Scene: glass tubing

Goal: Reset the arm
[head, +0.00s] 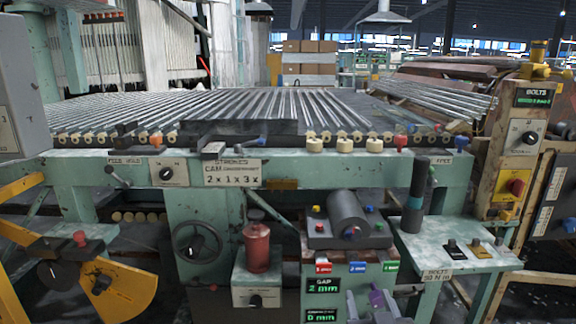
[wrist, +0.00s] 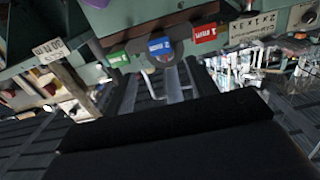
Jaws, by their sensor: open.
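My gripper (head: 372,300) shows at the bottom edge of the head view, in front of the lower part of the green machine, below the roller unit. Its grey fingers stand apart and I see nothing held between them. A small purple part shows by the fingers; I cannot tell what it belongs to. In the wrist view the gripper (wrist: 162,85) points towards the red, blue and green labels, which appear upside down. A large dark block fills the bottom of that view. Most of my arm is out of view.
The machine's bench (head: 290,170) carries glass tubes (head: 270,108) on rollers. A grey roller unit (head: 348,212), a red canister (head: 256,248) and a side shelf with switches (head: 455,255) stand close around the gripper.

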